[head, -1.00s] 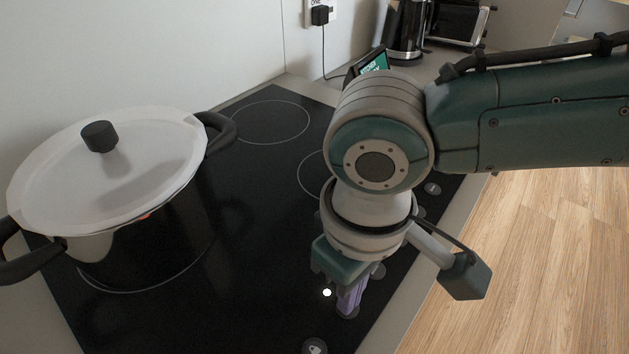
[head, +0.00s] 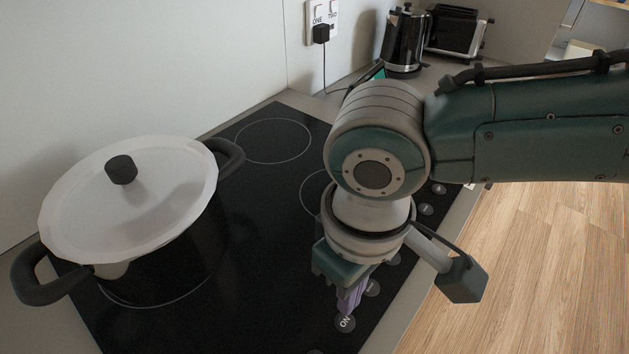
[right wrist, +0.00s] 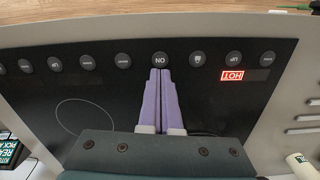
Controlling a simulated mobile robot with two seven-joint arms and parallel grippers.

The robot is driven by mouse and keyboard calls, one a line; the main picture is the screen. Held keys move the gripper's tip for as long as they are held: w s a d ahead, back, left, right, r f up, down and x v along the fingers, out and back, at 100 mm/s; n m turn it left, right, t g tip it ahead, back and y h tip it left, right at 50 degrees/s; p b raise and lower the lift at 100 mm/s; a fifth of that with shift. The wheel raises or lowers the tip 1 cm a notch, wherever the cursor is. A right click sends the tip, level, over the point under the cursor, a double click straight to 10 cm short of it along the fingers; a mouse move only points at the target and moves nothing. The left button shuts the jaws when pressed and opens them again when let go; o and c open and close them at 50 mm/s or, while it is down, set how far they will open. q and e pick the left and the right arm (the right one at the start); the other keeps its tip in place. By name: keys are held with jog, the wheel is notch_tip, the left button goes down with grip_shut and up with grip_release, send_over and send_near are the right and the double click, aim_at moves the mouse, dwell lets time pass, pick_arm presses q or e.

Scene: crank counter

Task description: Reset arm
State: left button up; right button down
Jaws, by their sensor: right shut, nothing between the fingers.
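My right gripper (head: 352,299) hangs from the right arm over the front edge of the black cooktop (head: 262,215). Its purple fingers are shut with nothing between them. In the right wrist view the fingertips (right wrist: 160,72) point at the round ON button (right wrist: 161,59), close to it; I cannot tell whether they touch. In the head view the ON button (head: 345,322) lies just below the fingertips. A red HOT sign (right wrist: 232,75) is lit on the cooktop in the right wrist view. My left gripper is not in view.
A black pot with a white lid (head: 130,199) stands on the left of the cooktop. A kettle (head: 405,42) and a toaster (head: 456,31) stand at the back, near a wall outlet (head: 321,20) with a black plug. Wooden floor (head: 540,250) lies to the right.

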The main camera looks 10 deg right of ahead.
dwell(0.6)
jog(key=s+a, duration=0.1)
jog(key=a, duration=0.1)
jog(key=s+a+y, duration=0.1)
jog(key=s+a, duration=0.1)
jog(key=s+a+n+y, duration=0.1)
jog(key=s+a, duration=0.1)
jog(key=shift+a+r, duration=0.35)
jog(key=s+a+r+y, duration=0.3)
jog(key=a+r, duration=0.1)
jog(key=s+d+r+m+t+h, duration=0.2)
jog(key=d+m, duration=0.1)
jog(key=d, duration=0.7)
jog(key=s+d+r+m+t+h, duration=0.1)
jog(key=s+d+m+t+h, duration=0.15)
jog(key=d, duration=0.75)
notch_tip(320, 180, up, 36)
jog(key=p, duration=3.5)
jog(key=shift+f+g, duration=0.15)
jog(key=shift+g, duration=0.3)
